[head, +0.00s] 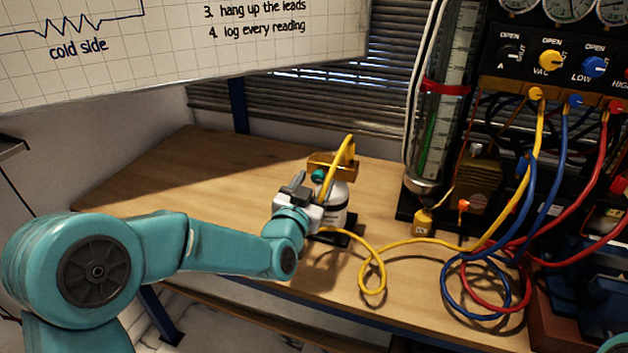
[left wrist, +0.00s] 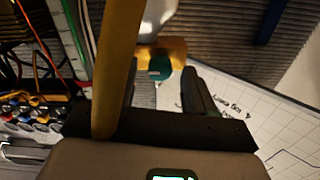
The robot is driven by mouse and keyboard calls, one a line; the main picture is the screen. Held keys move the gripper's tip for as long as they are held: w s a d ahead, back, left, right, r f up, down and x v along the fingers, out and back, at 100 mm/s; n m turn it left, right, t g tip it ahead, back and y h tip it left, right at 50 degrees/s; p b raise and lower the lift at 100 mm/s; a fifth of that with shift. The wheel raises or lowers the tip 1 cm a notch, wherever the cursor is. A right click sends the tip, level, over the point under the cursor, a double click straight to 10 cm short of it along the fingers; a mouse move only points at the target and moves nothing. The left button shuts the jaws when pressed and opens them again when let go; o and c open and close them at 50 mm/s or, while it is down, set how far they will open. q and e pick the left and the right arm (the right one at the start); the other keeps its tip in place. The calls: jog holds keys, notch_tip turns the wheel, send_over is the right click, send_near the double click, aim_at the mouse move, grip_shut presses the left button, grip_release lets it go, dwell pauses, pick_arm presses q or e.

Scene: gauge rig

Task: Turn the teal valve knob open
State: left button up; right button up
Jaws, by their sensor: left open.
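The teal valve knob (head: 318,175) sits at the top of a white bottle (head: 335,204), below a brass-coloured block (head: 333,163). My left gripper (head: 299,190) is close beside the knob, on its left, and partly covers the bottle. In the left wrist view the knob (left wrist: 159,69) shows beyond the gap between the open fingers (left wrist: 163,88), in front of the brass block (left wrist: 170,48). I cannot tell whether a finger touches it. A yellow hose (left wrist: 114,65) crosses in front of one finger there. My right gripper is not in view.
The yellow hose (head: 372,277) loops over the wooden bench (head: 200,180) to the gauge panel (head: 560,75). Blue and red hoses (head: 485,285) coil at the right. A clear graduated cylinder (head: 440,110) stands behind. The bench's left part is clear.

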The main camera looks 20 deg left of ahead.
pick_arm(q)
jog(key=shift+w, duration=0.3)
grip_shut()
jog(key=shift+f+b, duration=0.15)
jog(key=shift+b, duration=0.45)
jog(key=n+b, duration=0.9)
jog(key=b, duration=0.2)
jog(key=shift+f+n+b, duration=0.1)
jog(key=shift+n+b, duration=0.2)
jog(key=n+b, duration=0.3)
jog(key=n, duration=0.1)
jog(key=shift+b, duration=0.3)
jog(key=shift+r+n+b, duration=0.2)
jog(key=shift+n+b, duration=0.8)
jog(key=shift+n, duration=1.1)
